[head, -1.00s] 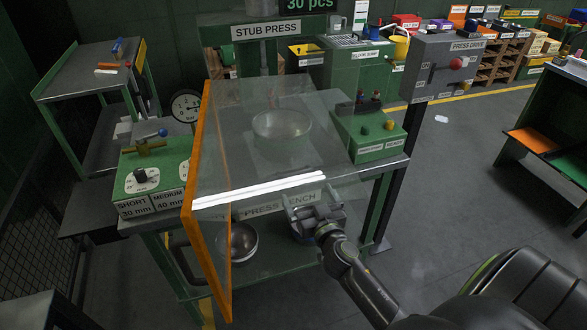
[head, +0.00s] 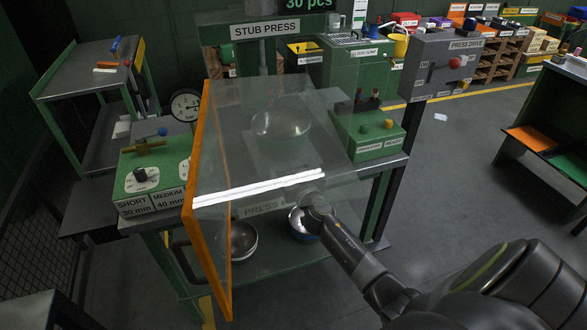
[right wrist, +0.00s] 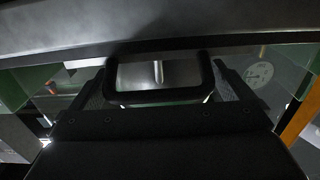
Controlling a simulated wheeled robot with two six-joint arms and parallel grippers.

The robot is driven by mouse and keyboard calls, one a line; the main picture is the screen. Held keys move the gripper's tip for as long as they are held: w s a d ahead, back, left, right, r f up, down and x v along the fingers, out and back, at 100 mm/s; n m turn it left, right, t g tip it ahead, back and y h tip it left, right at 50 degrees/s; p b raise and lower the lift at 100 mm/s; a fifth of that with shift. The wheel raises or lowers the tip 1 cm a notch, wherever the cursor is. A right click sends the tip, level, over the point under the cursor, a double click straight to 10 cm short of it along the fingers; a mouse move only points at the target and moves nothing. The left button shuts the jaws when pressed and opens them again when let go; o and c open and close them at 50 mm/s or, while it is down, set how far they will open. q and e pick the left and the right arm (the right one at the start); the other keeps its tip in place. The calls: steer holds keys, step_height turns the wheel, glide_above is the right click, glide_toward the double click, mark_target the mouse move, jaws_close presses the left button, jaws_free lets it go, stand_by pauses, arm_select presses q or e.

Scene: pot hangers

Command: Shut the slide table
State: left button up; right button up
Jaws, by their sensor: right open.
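The slide table (head: 262,160) appears as a grey plate behind the clear guard in the head view, with a shallow metal bowl (head: 281,125) on it. Its exact edges are hard to make out through the guard. In the right wrist view a black U-shaped handle (right wrist: 160,98) hangs below a wide grey edge (right wrist: 160,28). My right gripper (right wrist: 163,88) is open, with a finger to each side of this handle; I cannot tell whether they touch it. In the head view my right wrist is at the bench front, and its fingers are largely hidden. My left gripper is out of view.
Bowls (head: 241,241) sit on the lower shelf. A control box (head: 372,140) stands at the bench's right, a green gauge block (head: 150,178) at its left.

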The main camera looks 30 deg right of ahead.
steer(key=c, duration=1.1)
steer(key=b+x, duration=0.4)
steer(key=x, duration=0.2)
steer(key=shift+w+d+f, duration=0.1)
steer(key=shift+w+f, duration=0.05)
steer(key=shift+w, duration=0.1)
steer(key=shift+w+d+b, duration=0.15)
steer(key=shift+w+b, duration=0.35)
steer(key=shift+w, duration=0.1)
steer(key=shift+r, duration=0.3)
